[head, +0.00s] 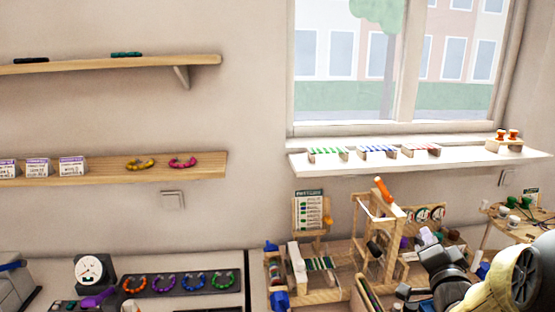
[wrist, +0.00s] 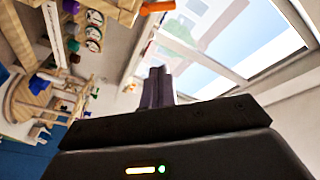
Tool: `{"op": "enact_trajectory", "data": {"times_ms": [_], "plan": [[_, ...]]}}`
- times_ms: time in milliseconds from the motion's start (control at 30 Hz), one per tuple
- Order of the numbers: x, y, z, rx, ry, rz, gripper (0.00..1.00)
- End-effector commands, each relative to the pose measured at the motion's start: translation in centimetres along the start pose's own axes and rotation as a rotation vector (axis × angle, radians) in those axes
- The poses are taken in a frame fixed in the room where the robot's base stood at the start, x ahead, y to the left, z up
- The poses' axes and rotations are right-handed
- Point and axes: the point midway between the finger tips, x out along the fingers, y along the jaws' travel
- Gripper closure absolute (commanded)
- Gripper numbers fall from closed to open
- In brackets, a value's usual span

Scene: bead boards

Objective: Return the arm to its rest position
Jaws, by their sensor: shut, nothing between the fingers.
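My arm shows at the lower right of the head view, with its cream and dark links in front of the workbench. My gripper (wrist: 157,88) is in the wrist view, its two dark fingers together and nothing between them. It points up towards the window (wrist: 240,45) and the wall, clear of any object. In the head view the fingertips cannot be made out clearly among the dark parts at the lower right.
A wooden frame with an orange handle (head: 383,189) stands on the bench beside my arm. A windowsill (head: 400,161) holds several small bead boards. A round table (head: 500,213) with spools is at the right. Wall shelves (head: 205,165) are at the left.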

Motion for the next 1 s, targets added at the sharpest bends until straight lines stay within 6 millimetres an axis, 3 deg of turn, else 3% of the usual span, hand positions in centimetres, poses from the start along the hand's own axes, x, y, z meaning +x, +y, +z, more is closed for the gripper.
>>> {"op": "enact_trajectory", "data": {"times_ms": [267,467,767,1000], "plan": [[-0.1,0.8,3.6,-0.116,-0.123,0.134,1.0],[-1.4,1.8,7.8,-0.264,-0.302,0.278,1.0],[-7.5,3.1,15.3,-0.54,-0.743,0.468,1.0],[-15.1,2.4,19.8,-0.727,-1.163,0.502,1.0]]}}
